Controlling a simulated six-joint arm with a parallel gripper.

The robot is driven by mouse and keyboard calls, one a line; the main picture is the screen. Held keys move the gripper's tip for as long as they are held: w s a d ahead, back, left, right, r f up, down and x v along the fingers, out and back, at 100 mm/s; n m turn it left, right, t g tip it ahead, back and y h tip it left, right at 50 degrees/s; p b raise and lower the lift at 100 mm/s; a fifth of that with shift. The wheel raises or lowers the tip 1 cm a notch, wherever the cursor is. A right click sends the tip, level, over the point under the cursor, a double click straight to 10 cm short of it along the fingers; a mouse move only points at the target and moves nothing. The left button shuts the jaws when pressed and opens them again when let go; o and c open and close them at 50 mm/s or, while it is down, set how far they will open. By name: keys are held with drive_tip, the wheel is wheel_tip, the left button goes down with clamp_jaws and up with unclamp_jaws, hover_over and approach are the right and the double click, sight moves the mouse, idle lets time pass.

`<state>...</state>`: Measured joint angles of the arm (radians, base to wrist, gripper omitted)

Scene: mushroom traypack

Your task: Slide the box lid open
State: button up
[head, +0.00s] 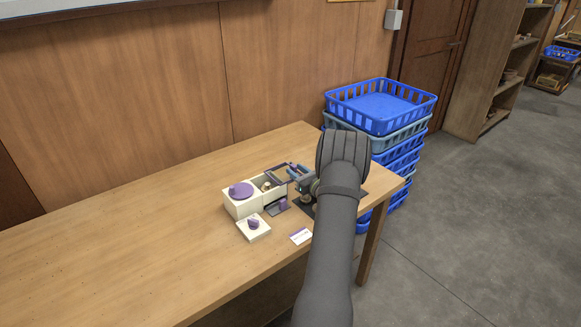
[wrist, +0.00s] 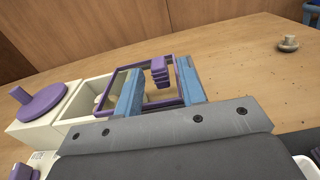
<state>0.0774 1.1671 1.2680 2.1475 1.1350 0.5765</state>
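The cream box shows in the head view (head: 240,209) and at the left of the wrist view (wrist: 62,124). Its compartment is partly uncovered, with a pale mushroom inside. The sliding lid, a purple frame around a clear pane, shows in the wrist view (wrist: 109,80) and extends right, past the compartment. Its purple handle (wrist: 159,71) stands upright. My gripper (wrist: 160,66) is open, its blue fingers on either side of the handle; the handle is nearer the right finger, with a gap at the left. My arm hides part of this area in the head view.
A purple round lid with a knob (head: 241,190) sits on the box's left part. A small white block with a purple knob (head: 253,227) and a white card (head: 300,236) lie in front. A mushroom (wrist: 288,43) stands on the table. Stacked blue crates (head: 380,104) stand beyond the table's right end.

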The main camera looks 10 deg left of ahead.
sight(283, 170)
drive_tip(key=shift+x, duration=2.1)
clamp_jaws()
